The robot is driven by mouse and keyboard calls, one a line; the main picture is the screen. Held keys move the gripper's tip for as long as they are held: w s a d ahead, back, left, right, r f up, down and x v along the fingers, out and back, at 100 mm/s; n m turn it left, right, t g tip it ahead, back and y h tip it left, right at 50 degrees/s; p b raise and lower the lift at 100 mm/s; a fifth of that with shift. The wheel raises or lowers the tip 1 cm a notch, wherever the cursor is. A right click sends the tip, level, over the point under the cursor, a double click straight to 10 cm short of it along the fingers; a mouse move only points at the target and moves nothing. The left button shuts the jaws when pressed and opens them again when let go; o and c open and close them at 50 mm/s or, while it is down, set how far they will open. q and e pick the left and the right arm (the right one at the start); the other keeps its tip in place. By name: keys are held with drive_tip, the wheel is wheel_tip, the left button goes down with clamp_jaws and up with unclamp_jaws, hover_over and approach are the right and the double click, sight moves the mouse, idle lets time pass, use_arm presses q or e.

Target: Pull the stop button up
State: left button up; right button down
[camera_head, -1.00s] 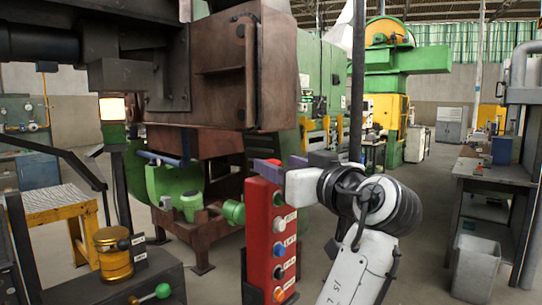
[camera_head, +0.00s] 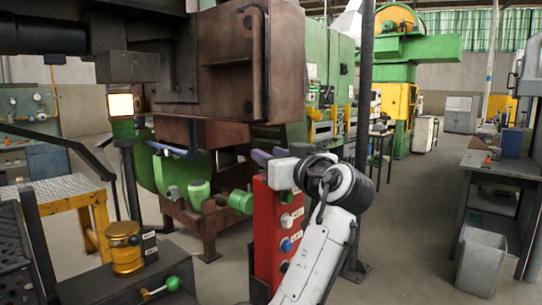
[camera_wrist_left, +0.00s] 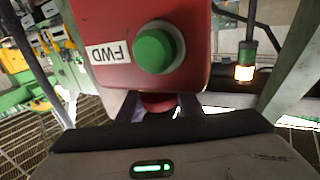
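The red control box (camera_head: 264,247) stands upright in the middle of the head view, with a column of labelled buttons. The stop button, a red knob (camera_wrist_left: 158,102), shows in the left wrist view at the end of the box, beyond the green FWD button (camera_wrist_left: 155,48). My left gripper (camera_head: 271,156) is at the top of the box. In the left wrist view its purple fingers (camera_wrist_left: 158,108) lie on either side of the red knob. Whether they press on it cannot be seen. My left arm covers the lower right of the box. My right gripper is not in view.
A dark post (camera_head: 364,90) rises behind my left wrist. Heavy brown machinery (camera_head: 250,62) hangs above and left of the box. A yellow-framed stand (camera_head: 97,215) and a brass-coloured canister (camera_head: 125,254) are at the left. Open floor lies to the right, before the workbench (camera_head: 500,165).

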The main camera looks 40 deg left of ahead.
use_arm(q)
clamp_jaws()
drive_tip(key=shift+r, duration=0.75)
drive_tip(key=o, duration=0.8)
unclamp_jaws()
drive_tip(key=shift+c, duration=0.2)
drive_tip(key=shift+s+d+f+b, duration=0.15)
drive_tip(key=shift+s+d+b, duration=0.1)
drive_tip(key=shift+d+b, duration=0.2)
drive_tip(key=b+v, duration=0.2)
drive_tip(key=v, duration=0.7)
drive_tip(key=shift+d, duration=0.15)
